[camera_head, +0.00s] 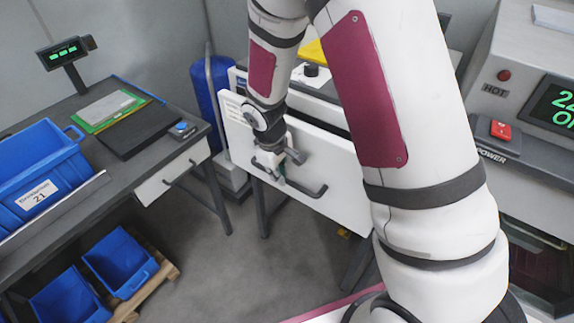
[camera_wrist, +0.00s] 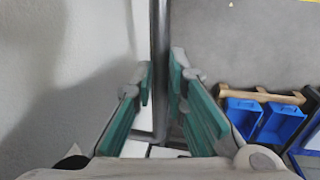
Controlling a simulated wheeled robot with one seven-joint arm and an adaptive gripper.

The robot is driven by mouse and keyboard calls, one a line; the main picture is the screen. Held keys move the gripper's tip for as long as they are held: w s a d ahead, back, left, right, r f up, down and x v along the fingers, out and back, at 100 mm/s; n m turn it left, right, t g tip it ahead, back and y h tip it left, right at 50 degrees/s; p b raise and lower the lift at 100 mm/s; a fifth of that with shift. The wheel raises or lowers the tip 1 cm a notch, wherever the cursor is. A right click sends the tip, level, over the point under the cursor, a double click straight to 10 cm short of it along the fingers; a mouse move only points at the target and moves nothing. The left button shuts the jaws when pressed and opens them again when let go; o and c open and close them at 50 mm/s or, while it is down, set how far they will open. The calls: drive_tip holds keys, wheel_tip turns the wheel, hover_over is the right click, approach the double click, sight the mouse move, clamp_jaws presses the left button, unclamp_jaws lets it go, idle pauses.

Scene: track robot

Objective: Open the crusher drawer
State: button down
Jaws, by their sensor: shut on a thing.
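The crusher drawer (camera_head: 335,170) has a wide white front panel in the middle of the head view. A dark gap shows behind its top edge, so the front appears to stand out from the crusher body. Its dark bar handle (camera_head: 311,191) runs along the front. My gripper (camera_head: 277,172) is at the left part of this handle, pointing down. In the wrist view the handle bar (camera_wrist: 160,35) runs between the two green-padded fingers of my gripper (camera_wrist: 162,85), which are closed on it. The drawer's inside is mostly hidden by my arm.
A grey workbench (camera_head: 95,185) with a blue bin (camera_head: 40,165) stands at the left, and blue bins (camera_head: 118,262) sit low on a wooden pallet. A machine with a red power button (camera_head: 501,130) stands at the right. Floor (camera_head: 225,265) is clear before the drawer.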

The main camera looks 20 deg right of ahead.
drive_tip(key=s+a+p, duration=0.3)
drive_tip(key=s+a, duration=0.5)
drive_tip(key=a, duration=0.3)
drive_tip(key=s+a+p, duration=0.3)
drive_tip(key=s+a, duration=0.5)
drive_tip(key=a, duration=0.3)
drive_tip(key=shift+s+a, duration=0.25)
drive_tip(key=shift+a, duration=0.05)
drive_tip(key=c, duration=1.6)
unclamp_jaws()
drive_tip(key=shift+r, duration=0.1)
wheel_tip(320, 180, up, 12)
drive_tip(key=s+a, duration=0.1)
drive_tip(key=a, duration=0.1)
drive_tip(key=shift+s+f, duration=0.15)
drive_tip(key=shift+f, duration=0.05)
